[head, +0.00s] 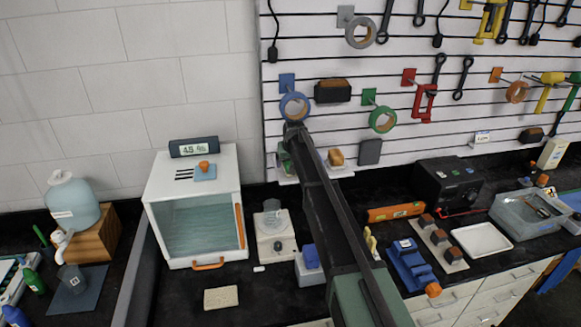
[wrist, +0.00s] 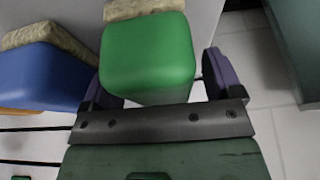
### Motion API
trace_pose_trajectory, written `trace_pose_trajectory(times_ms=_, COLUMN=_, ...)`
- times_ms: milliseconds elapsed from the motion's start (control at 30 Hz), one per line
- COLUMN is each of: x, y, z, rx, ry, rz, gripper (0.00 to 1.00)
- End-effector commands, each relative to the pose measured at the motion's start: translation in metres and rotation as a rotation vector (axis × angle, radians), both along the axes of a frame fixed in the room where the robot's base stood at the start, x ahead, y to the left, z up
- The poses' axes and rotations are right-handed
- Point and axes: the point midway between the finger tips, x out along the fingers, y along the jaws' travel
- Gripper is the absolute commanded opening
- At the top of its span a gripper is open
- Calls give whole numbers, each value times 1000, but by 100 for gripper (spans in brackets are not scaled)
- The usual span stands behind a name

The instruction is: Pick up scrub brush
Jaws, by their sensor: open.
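A green block with a rough tan layer, which looks like a scrub brush (wrist: 147,52), lies between the fingers of my gripper (wrist: 164,80) in the wrist view. The gripper is open, with one purple-padded finger on each side of the block. Whether either finger touches it I cannot tell. A similar blue block with a tan layer (wrist: 42,76) sits just left of the left finger. In the head view my gripper (head: 289,148) is up at the slatted wall panel, where the arm hides most of what it reaches.
The slatted panel (head: 310,65) holds tape rolls and tools; a blue tape roll (head: 283,106) hangs just above my gripper. A small brown block (head: 336,157) sits on a shelf to its right. Below, the black counter carries a glass-fronted cabinet (head: 196,158) and a scale (head: 275,246).

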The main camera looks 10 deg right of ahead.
Motion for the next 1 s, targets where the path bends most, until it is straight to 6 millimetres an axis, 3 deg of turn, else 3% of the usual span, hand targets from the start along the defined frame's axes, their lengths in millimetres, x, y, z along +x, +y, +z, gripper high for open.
trace_pose_trajectory(times_ms=633, x=0, y=0, z=-5, rx=0, ry=0, rz=0, gripper=84)
trace_pose_trajectory(times_ms=1000, x=0, y=0, z=-5, rx=0, ry=0, rz=0, gripper=28)
